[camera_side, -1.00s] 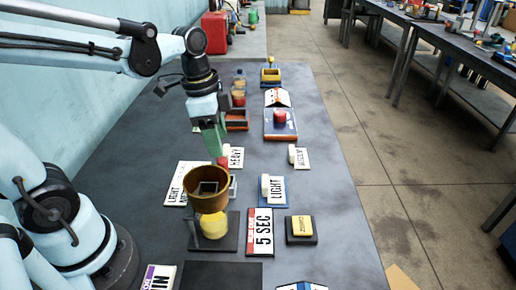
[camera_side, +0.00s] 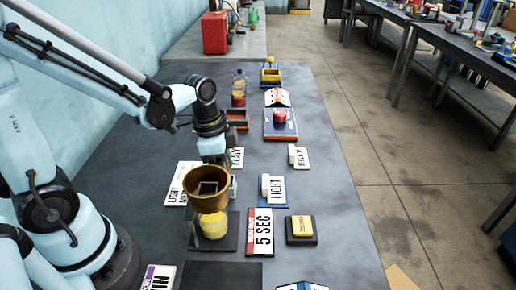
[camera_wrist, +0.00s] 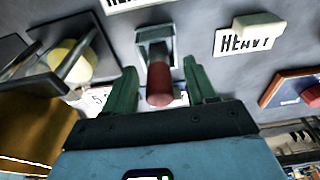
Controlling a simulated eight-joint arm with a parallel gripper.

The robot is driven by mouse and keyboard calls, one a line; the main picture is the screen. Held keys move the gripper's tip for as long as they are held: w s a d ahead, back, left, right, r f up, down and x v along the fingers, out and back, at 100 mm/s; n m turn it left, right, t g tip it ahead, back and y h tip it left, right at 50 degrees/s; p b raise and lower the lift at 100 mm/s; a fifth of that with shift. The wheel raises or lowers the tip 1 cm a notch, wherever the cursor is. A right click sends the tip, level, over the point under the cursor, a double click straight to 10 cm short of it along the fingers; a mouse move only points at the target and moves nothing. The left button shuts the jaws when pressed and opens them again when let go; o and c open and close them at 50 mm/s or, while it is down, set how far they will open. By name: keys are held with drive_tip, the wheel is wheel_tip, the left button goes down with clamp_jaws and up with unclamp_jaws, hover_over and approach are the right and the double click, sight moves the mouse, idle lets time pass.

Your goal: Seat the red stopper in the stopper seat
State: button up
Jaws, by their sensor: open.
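The red stopper (camera_wrist: 160,86) stands out toward the wrist camera between the two green fingers of my gripper (camera_wrist: 160,70). The fingers are open, one on each side of it, with a visible gap on both sides. The stopper's far end meets a small grey square holder (camera_wrist: 144,38); I cannot tell whether this is the stopper seat. In the side view my gripper (camera_side: 214,158) is low behind the brass cup, and its fingertips and the stopper are mostly hidden. A grey edge of the holder (camera_side: 233,186) shows just right of the cup.
The brass cup (camera_side: 206,199) stands above a yellow ball-like thing (camera_side: 213,226) close in front of my gripper. To the right are the LIGHT block (camera_side: 272,190) and the 5 SEC plate (camera_side: 260,232). A red knob (camera_side: 280,117) sits on a panel farther back.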

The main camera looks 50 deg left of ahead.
drive_tip(key=shift+f, duration=0.3)
clamp_jaws()
drive_tip(key=shift+r, duration=0.2)
